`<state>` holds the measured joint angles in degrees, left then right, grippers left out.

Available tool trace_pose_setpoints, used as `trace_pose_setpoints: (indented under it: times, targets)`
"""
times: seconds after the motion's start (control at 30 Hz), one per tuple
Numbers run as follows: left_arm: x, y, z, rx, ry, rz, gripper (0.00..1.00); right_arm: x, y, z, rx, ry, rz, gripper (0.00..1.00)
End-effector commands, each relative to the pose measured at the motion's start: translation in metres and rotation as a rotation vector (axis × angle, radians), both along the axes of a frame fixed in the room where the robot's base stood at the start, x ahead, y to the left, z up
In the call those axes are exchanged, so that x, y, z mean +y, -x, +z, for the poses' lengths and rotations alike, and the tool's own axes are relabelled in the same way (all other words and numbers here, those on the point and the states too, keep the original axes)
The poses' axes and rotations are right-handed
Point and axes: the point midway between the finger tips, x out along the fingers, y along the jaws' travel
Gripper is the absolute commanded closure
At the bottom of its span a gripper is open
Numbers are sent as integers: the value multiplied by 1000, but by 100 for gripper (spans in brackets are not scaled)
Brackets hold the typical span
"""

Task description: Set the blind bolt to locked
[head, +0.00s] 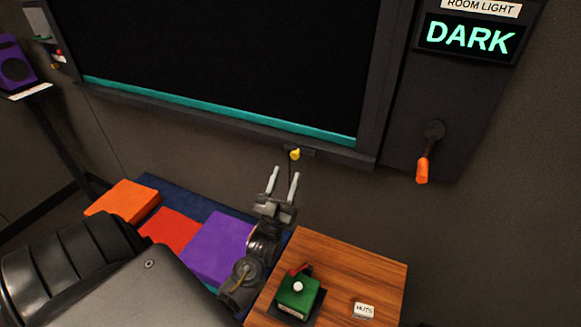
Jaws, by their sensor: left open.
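A small yellow knob (295,154), which looks like the blind bolt, sits on a dark fitting at the lower frame of the large black blind (230,55). The blind has a teal bottom bar (215,107). I cannot tell from this view whether the bolt is locked. My left gripper (285,172) is open and empty, its two pale fingers pointing up toward the knob. The fingertips appear just below the knob in the picture, and I see no contact. My right gripper is not in view.
A wooden table (385,276) holds a green box with a white ball (298,287) and a small white label (364,310). Orange, red and purple cushions (217,248) lie left. An orange-handled crank (422,170) hangs below the lit DARK sign (470,37) at right.

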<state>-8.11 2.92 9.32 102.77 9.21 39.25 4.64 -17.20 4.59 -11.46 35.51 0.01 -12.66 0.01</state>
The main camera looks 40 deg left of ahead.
Motion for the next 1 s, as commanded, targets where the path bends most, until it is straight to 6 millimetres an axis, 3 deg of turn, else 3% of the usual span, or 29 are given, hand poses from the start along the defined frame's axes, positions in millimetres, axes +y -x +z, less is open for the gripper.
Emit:
trace_pose_setpoints:
  times: [0.03,0.23,0.47,1.0]
  targets:
    - [-2,6,-10,2,1,1,57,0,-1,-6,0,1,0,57]
    - [-5,22,-24,1,0,1,57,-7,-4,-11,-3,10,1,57]
    - [-6,25,-25,-2,-1,1,57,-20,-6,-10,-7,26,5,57]
    - [-6,25,-25,0,-1,1,57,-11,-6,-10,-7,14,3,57]
